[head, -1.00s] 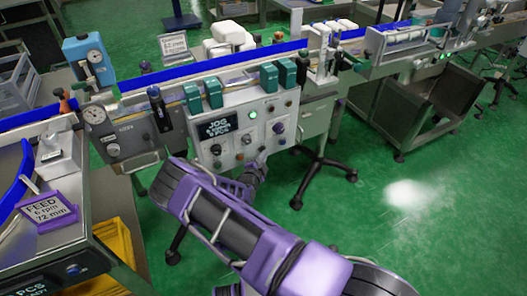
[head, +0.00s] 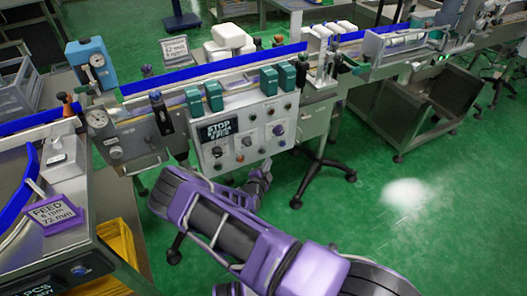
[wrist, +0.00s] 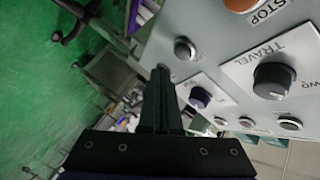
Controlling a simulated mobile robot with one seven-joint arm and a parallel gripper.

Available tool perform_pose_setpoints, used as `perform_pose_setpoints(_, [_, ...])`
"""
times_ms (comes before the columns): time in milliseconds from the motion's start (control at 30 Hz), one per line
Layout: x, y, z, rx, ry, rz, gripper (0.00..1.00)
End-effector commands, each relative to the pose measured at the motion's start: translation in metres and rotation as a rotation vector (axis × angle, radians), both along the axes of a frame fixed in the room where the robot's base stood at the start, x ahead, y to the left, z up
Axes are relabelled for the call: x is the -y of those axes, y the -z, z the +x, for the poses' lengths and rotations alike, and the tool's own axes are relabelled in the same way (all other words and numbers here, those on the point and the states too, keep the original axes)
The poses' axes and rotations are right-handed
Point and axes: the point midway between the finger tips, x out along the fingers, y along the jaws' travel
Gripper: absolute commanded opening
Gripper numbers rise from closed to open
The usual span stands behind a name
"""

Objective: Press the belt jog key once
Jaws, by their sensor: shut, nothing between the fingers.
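The control panel (head: 240,163) is a pale grey box on the front of the conveyor, with several knobs and buttons and a dark display (head: 218,129) that reads STOP. In the wrist view it shows an orange STOP button (wrist: 243,4), a dark button (wrist: 184,48), a purple knob (wrist: 200,97) and a black TRAVEL knob (wrist: 272,80). I cannot read which control is the belt jog key. My gripper (wrist: 161,72) is shut and empty, its fingertips by the panel's edge near the dark button. Contact cannot be told. It also shows below the panel's lower right in the head view (head: 266,166).
A blue-edged conveyor (head: 215,68) runs behind the panel, with green blocks (head: 284,76) above it. A FEED sign (head: 54,214) stands on the left table. A wheeled stand (head: 320,168) is right of my gripper. Green floor lies open at the right.

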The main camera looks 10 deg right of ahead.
Motion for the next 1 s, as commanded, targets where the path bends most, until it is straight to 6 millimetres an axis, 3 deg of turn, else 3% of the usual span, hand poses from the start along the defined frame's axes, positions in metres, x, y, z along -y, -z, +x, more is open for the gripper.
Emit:
perform_pose_setpoints(333, [0.009,-0.002,-0.030,-0.002,-0.001,-0.001,0.00])
perform_pose_setpoints(1000, [0.010,0.000,-0.032,0.000,-0.001,0.000,0.00])
